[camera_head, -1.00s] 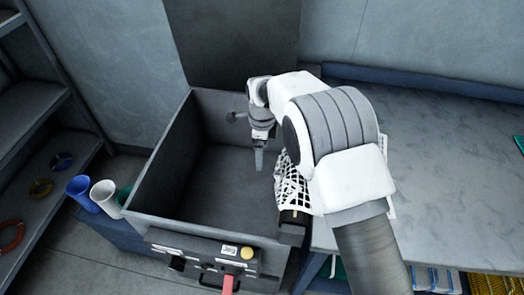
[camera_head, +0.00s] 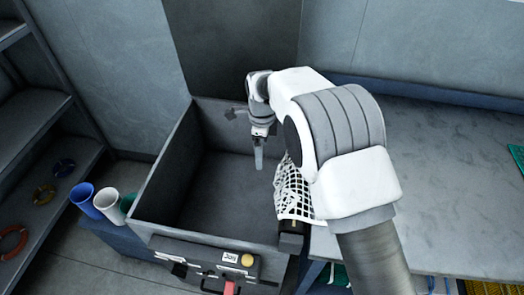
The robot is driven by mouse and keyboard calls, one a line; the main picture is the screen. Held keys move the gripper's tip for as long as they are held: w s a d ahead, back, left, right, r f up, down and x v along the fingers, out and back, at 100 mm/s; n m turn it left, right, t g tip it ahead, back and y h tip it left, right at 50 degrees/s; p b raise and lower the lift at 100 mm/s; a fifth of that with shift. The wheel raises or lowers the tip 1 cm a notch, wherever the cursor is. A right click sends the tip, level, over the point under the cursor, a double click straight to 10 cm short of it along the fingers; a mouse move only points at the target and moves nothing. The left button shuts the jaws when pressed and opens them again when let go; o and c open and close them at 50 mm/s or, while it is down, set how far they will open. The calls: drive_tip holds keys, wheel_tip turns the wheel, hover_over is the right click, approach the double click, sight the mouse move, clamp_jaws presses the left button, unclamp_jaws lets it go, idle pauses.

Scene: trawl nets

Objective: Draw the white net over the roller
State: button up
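The white net (camera_head: 294,196) is an open mesh draped at the right rim of the grey bin, beside the worktable. The dark roller (camera_head: 291,241) shows only at its near end, below the net's lower edge. The rest of it is hidden by the net and my arm. My gripper (camera_head: 259,161) points down over the bin, a little left of the net, with a visible gap between them in the picture. Its fingers show as one narrow grey shape, so their opening cannot be told. My arm covers the net's right and far parts.
The deep grey bin (camera_head: 165,185) looks empty. A control box (camera_head: 205,262) with a yellow button and red handle is on its front. The worktable (camera_head: 445,170) is mostly bare. Blue and white cups (camera_head: 106,205) stand left, near a shelf rack (camera_head: 50,150).

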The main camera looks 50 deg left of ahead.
wheel_tip(320, 180, up, 17)
drive_tip(key=p, duration=0.1)
drive_tip(key=shift+r, duration=0.2)
idle(0.4)
drive_tip(key=shift+d, duration=0.1)
